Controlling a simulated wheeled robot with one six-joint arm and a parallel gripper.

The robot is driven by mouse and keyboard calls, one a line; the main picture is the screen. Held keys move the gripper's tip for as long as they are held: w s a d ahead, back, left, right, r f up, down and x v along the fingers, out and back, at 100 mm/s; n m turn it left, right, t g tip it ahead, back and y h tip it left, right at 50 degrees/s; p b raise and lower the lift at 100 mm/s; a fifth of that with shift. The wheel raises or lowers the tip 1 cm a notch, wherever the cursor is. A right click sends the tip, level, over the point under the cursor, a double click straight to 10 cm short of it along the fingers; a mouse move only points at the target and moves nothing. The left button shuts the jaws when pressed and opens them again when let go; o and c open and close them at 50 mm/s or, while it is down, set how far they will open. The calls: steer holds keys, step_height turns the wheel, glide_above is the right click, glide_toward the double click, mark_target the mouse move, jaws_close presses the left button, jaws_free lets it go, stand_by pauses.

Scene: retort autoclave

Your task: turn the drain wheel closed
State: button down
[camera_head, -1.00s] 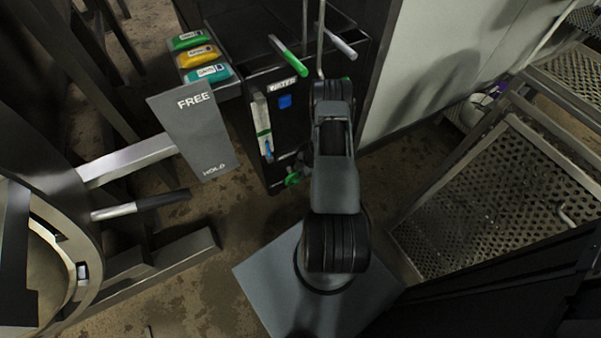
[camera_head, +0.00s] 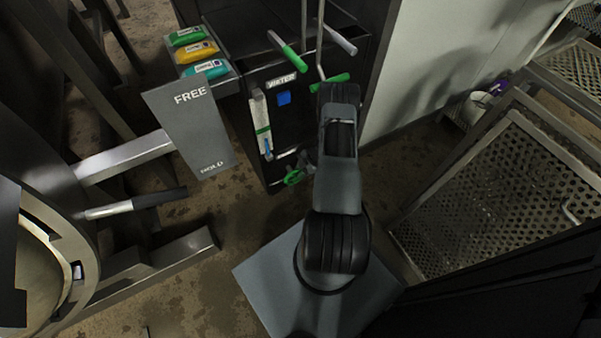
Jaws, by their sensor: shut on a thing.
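The drain wheel (camera_head: 293,176) is a small green handwheel low on the front of the black cabinet. My dark grey arm hides most of the gripper, and the fingertips are too small to see clearly.
The black cabinet (camera_head: 277,119) carries a WATER label, a sight gauge (camera_head: 261,125) and green-gripped levers (camera_head: 288,50). A grey FREE/HOLD plate (camera_head: 190,130) and a black-gripped lever (camera_head: 158,197) stand at left. A perforated metal cart (camera_head: 480,190) is at right. Bare floor lies before the cabinet.

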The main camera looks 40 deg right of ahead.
steer(key=f+y+b, duration=0.1)
steer(key=y+b, duration=0.1)
steer(key=b, duration=0.1)
steer(key=d+f+t+y+b, duration=0.1)
steer(key=y+b, duration=0.1)
steer(key=b, duration=0.1)
steer(key=shift+w+m, duration=0.2)
steer(key=shift+m, duration=0.1)
steer(key=y+b, duration=0.2)
steer(key=b, duration=0.1)
steer(key=shift+d+f, duration=0.15)
steer(key=shift+f, duration=0.1)
steer(key=shift+f+t+y+b, duration=0.1)
steer(key=shift+t+y+b, duration=0.4)
steer(key=shift+y+b, duration=0.45)
steer(key=shift+y, duration=0.25)
steer(key=c, duration=1.1)
jaws_free()
steer(key=shift+s, duration=0.1)
steer(key=v, duration=1.3)
steer(key=shift+d+p, duration=0.3)
steer(key=shift+p, duration=0.1)
